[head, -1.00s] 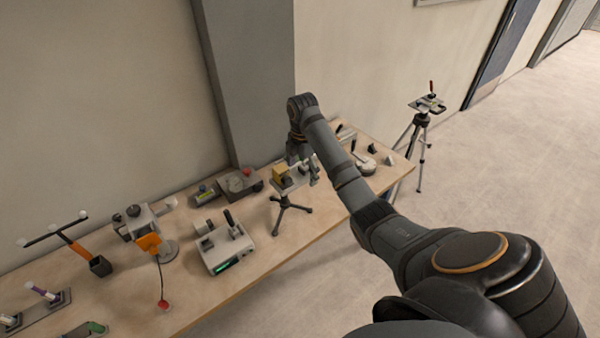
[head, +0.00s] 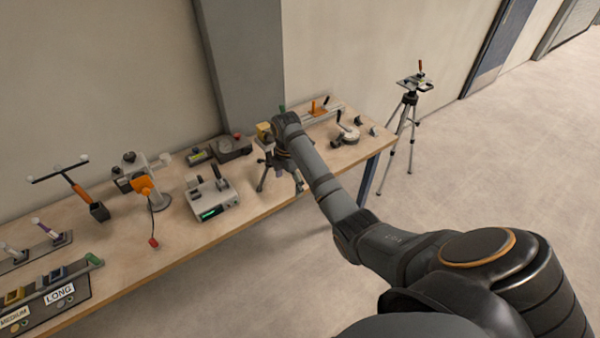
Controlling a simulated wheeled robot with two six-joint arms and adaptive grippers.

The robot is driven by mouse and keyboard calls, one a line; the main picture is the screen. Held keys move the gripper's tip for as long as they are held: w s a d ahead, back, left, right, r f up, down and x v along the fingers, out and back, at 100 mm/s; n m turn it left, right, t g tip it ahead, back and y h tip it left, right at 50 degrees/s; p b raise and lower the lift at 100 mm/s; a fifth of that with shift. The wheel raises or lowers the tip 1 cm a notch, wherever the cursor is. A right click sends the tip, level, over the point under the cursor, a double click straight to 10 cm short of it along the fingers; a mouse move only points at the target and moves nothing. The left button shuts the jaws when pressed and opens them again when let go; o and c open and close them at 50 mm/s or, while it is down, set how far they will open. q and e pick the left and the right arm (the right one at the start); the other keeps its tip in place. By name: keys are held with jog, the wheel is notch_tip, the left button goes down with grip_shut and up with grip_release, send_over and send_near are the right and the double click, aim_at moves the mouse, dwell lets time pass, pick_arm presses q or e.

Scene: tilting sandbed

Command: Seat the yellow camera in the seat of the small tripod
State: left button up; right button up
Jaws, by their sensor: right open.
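The yellow camera (head: 264,131) is at the top of the small tripod (head: 265,175), which stands on the table on dark splayed legs. How it sits in the tripod's seat cannot be told; my wrist hides the right side of the tripod's head. My right gripper (head: 289,177) points down beside the tripod, on its right. It is open, though its fingertips are small and partly hidden by the arm. My left gripper is not in view.
A grey box with a green display (head: 212,202) stands left of the small tripod. A dark device with a red knob (head: 233,146) is behind it. A round grey device (head: 346,135) lies to the right. A tall tripod (head: 409,96) stands on the floor beyond the table's right end.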

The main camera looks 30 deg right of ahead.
jog(key=a+f+b, duration=0.2)
jog(key=a+f, duration=0.3)
jog(key=f, duration=0.2)
jog(key=shift+n, duration=0.3)
jog(key=s+d+f+m+b, duration=0.15)
jog(key=s+f+m, duration=0.5)
jog(key=f, duration=0.85)
jog(key=s+f+m+b, duration=0.25)
jog(key=s+f, duration=0.65)
jog(key=f, duration=0.6)
jog(key=s+f+m+b, duration=0.1)
jog(key=s+f+m, duration=0.4)
jog(key=s, duration=1)
jog(key=s+d+f+m+t+h+b, duration=0.1)
jog(key=s+f+m, duration=0.4)
jog(key=s+f, duration=0.6)
jog(key=s, duration=0.5)
jog(key=shift+s+d+f, duration=0.15)
jog(key=shift+d, duration=0.1)
